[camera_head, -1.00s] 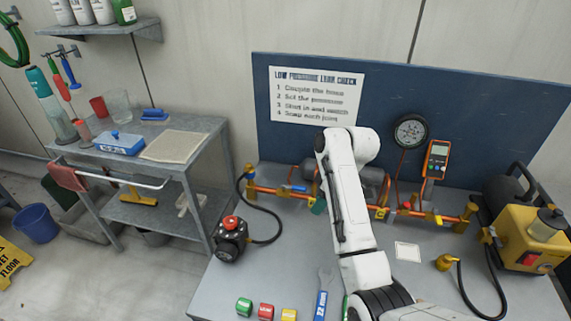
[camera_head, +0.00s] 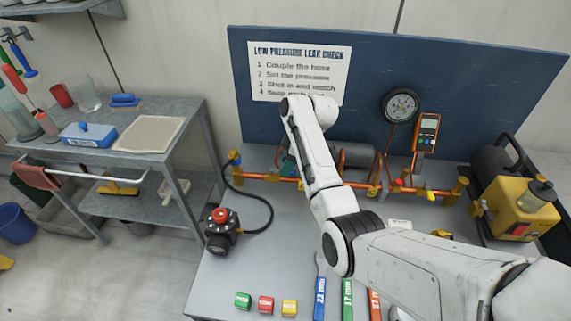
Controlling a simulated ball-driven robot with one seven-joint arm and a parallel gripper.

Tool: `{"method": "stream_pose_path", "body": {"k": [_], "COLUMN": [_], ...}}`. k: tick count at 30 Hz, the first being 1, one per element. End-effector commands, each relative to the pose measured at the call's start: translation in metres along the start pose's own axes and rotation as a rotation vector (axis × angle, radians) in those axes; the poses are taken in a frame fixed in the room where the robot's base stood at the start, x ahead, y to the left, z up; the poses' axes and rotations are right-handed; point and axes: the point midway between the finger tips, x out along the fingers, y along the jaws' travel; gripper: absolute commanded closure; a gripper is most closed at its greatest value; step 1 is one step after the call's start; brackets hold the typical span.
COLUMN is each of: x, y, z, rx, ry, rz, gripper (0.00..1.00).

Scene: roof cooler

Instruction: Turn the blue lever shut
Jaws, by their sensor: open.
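The copper pipe run (camera_head: 262,178) lies along the back of the bench, in front of the blue board. The blue lever on its left part is not clearly visible; my forearm and gripper cover that stretch. My gripper (camera_head: 288,166) shows only as a small teal piece at the left edge of my white forearm, low over the left part of the pipe. It is open, but its fingertips are mostly hidden. I cannot tell whether it touches the lever.
A black pump with a red knob (camera_head: 221,230) and hose stands front left. Green, red and yellow blocks and several wrenches (camera_head: 320,290) lie along the front. A round gauge (camera_head: 401,105), an orange meter (camera_head: 427,133) and a yellow machine (camera_head: 520,212) are right. A grey cart (camera_head: 190,120) stands left.

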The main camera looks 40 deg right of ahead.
Motion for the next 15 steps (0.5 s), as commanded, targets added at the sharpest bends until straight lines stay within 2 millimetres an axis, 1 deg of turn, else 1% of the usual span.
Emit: {"method": "stream_pose_path", "body": {"k": [3,6,14,15], "x": [0.0097,0.0138,0.0146,0.0145], "y": [-0.0001,-0.0002,0.0,0.0], "z": [-0.0002,0.0001,0.0,0.0001], "rx": [0.0,0.0,0.0,0.0], "ry": [0.0,-0.001,0.0,0.0], "rz": [0.0,0.0,0.001,0.001], "gripper": [0.55,0.55,0.55,0.58]}}
